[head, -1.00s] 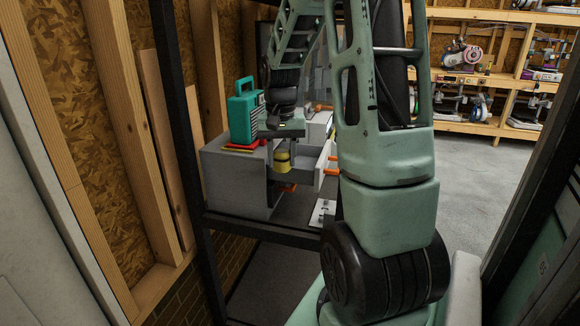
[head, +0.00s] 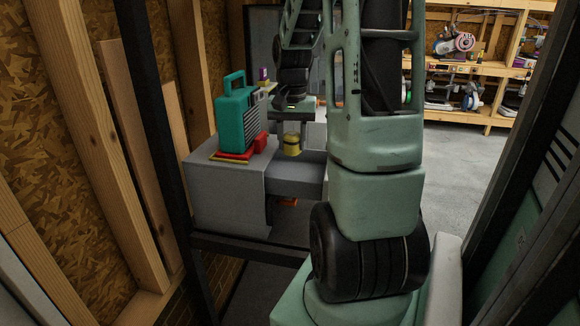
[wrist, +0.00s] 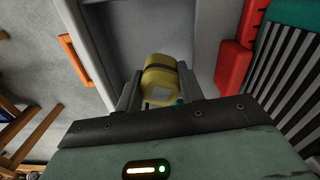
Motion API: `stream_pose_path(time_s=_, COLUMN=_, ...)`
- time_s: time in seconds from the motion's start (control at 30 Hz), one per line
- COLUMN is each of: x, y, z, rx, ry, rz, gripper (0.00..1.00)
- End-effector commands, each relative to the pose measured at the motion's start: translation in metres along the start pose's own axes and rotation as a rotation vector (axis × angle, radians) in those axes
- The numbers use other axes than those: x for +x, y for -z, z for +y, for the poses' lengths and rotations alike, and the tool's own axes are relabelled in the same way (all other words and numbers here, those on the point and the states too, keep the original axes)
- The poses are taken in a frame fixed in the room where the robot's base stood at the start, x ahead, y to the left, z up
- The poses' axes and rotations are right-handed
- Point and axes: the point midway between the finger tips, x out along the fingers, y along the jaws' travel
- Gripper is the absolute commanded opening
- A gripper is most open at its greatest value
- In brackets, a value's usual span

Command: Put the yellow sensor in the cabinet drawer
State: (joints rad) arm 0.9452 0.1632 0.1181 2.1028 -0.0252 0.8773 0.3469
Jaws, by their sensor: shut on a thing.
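The yellow sensor (head: 292,145) is a small yellow cylinder with a dark band; in the wrist view (wrist: 160,78) a pale square shows on its near face. My gripper (head: 291,138) is shut on it, with one finger on each side, and holds it upright at the open cabinet drawer. The grey cabinet (head: 225,195) stands on a dark bench at left. Its upper drawer (head: 293,170) is pulled out to the right. In the wrist view the drawer's grey inside (wrist: 120,30) lies beyond the sensor and looks empty where visible. An orange handle (wrist: 76,60) is on the drawer front.
A teal case (head: 232,115) with a handle stands on the cabinet top, beside red objects (head: 260,142). A dark post (head: 155,120) rises close at left. Shelves with machines (head: 465,70) are far right, beyond open grey floor.

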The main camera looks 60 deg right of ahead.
Motion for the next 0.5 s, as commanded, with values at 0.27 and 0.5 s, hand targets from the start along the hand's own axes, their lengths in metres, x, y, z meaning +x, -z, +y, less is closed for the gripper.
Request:
stream_pose_path(time_s=0.27, x=0.032, y=0.0, z=0.0, rx=-0.001, ry=0.0, rz=0.0, gripper=0.11)
stream_pose_path(time_s=0.5, x=0.063, y=0.0, z=0.0, rx=0.0, ry=-0.001, rz=-0.002, gripper=0.11)
